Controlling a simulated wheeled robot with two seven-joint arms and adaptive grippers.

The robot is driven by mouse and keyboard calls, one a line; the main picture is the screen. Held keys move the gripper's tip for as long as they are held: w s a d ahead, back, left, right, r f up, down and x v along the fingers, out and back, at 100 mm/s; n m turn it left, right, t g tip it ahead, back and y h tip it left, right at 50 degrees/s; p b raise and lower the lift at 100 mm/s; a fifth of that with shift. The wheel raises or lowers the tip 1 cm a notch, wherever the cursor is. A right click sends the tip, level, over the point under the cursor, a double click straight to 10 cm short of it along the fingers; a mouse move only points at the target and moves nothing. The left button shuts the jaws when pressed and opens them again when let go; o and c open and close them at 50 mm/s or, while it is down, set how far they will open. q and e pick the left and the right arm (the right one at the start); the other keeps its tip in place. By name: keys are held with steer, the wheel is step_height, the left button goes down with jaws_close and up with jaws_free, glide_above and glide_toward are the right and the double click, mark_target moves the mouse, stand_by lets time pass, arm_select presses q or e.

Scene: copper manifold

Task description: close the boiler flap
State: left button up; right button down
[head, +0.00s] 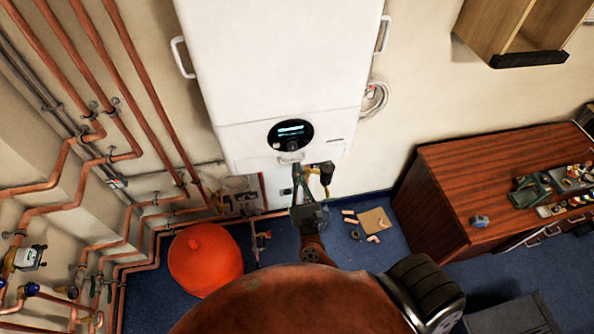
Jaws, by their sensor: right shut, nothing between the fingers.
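The white boiler (275,60) hangs on the wall at upper centre. Its flap (240,140) is the lower front panel around a dark round display; a small pale handle (291,158) sits at its lower edge. The flap looks close to in line with the front above it, but I cannot tell from this angle whether it is fully closed. My right gripper (298,172) is shut and empty, just below the handle, pointing up at it. I cannot tell whether it touches. My left gripper is not in view.
Copper pipes (150,85) run down the left wall. A red-orange vessel (205,260) stands on the blue floor at lower left. Pipes and valves (326,175) hang beneath the boiler. A wooden workbench (450,180) with tools stands at right. Small pieces and a board (375,220) lie on the floor.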

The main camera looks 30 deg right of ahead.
steer(key=s+a+b, duration=0.4)
steer(key=s+b, duration=0.1)
steer(key=s, duration=0.6)
steer(key=shift+r+b, duration=0.15)
steer(key=shift+b, duration=0.25)
steer(key=shift+w, duration=0.1)
